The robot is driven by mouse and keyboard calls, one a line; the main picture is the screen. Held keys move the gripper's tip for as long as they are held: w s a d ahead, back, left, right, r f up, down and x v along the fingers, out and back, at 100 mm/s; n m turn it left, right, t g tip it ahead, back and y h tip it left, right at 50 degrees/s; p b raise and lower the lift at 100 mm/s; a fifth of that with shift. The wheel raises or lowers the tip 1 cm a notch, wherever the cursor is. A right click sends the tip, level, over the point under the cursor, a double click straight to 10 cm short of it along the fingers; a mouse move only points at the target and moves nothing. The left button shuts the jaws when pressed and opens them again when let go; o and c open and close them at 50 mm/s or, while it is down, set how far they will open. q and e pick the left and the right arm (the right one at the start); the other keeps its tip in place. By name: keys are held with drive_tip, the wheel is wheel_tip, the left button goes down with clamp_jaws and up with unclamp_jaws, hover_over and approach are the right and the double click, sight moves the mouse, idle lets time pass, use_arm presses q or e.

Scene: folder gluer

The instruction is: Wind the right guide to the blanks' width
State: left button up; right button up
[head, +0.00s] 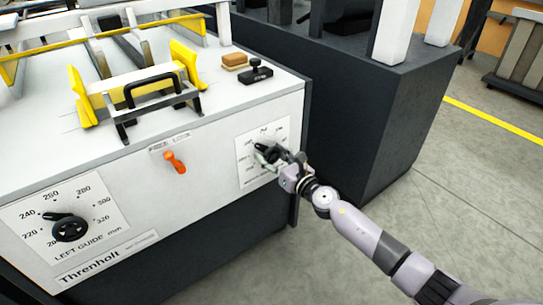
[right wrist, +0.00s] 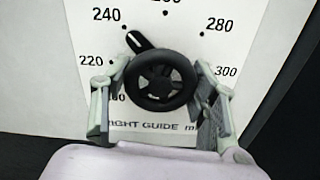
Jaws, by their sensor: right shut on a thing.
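The right guide handwheel (right wrist: 160,82) is a black spoked wheel with a pointer, on a white dial (head: 250,150) at the right end of the machine's front. Its pointer (right wrist: 138,42) aims up and left, close to the 240 mark. My right gripper (head: 283,165) is shut on the handwheel, with one finger on each side of the rim in the right wrist view (right wrist: 160,100). The left guide dial (head: 105,238) has its own black knob (head: 70,229), with its pointer near 240. I cannot clearly identify the blanks. My left gripper is not in view.
An orange lever (head: 175,162) sits on the front panel between the dials. On the top are yellow upright plates (head: 185,62), a black handle (head: 152,88), a brown block (head: 234,60) and a black stamp-like object (head: 256,73).

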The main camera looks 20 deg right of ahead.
drive_tip(key=shift+f, duration=0.1)
idle(0.4)
drive_tip(key=o, duration=1.2)
drive_tip(key=shift+s, duration=0.1)
drive_tip(key=v, duration=1.2)
